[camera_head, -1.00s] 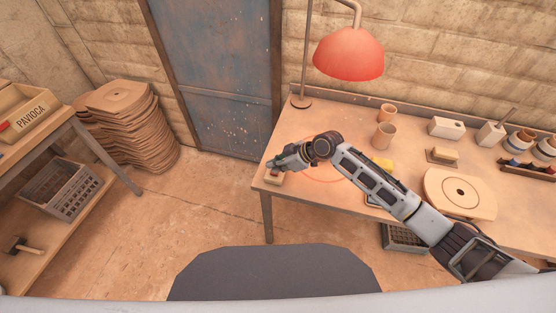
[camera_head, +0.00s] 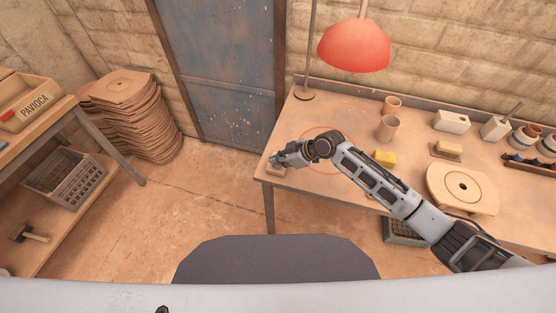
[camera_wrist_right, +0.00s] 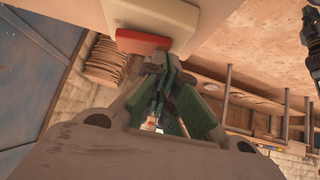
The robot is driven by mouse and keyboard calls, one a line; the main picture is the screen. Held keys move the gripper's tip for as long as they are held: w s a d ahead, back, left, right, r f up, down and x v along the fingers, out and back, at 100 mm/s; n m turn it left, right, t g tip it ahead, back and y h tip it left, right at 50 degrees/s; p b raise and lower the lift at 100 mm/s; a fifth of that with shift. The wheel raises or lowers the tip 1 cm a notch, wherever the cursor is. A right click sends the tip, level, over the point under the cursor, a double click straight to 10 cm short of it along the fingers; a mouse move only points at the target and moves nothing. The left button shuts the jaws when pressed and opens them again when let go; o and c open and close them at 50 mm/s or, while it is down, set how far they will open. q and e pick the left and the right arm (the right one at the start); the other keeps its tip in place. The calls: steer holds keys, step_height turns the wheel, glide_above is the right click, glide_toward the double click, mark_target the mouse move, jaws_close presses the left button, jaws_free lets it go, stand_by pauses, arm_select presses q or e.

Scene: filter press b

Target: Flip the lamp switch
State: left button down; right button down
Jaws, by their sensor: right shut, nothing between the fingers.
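The lamp switch is a pale box (camera_wrist_right: 152,16) with a red rocker (camera_wrist_right: 143,42), close ahead of the right gripper in the wrist view. In the head view its pale box (camera_head: 275,172) sits at the table's near left corner, partly covered by the gripper. My right gripper (camera_head: 272,160) is shut and empty, and its green-grey fingertips (camera_wrist_right: 172,62) are beside the rocker's right end. I cannot tell whether they touch it. The lamp with its red shade (camera_head: 354,46) stands at the back left of the table. My left gripper is not in view.
The wooden table (camera_head: 306,182) also carries clay cups (camera_head: 387,127), a yellow block (camera_head: 385,158) and a round disc on a board (camera_head: 462,186). A shelf (camera_head: 88,228) and stacked boards (camera_head: 135,115) stand left. Floor between them is clear.

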steer(key=shift+w+d+r, duration=0.1)
steer(key=shift+w+r, duration=0.05)
steer(key=shift+w, duration=0.15)
steer(key=shift+w+d+r, duration=0.1)
steer(key=shift+w+r, duration=0.1)
steer(key=shift+w, duration=0.15)
steer(key=shift+r, duration=0.2)
stand_by(0.5)
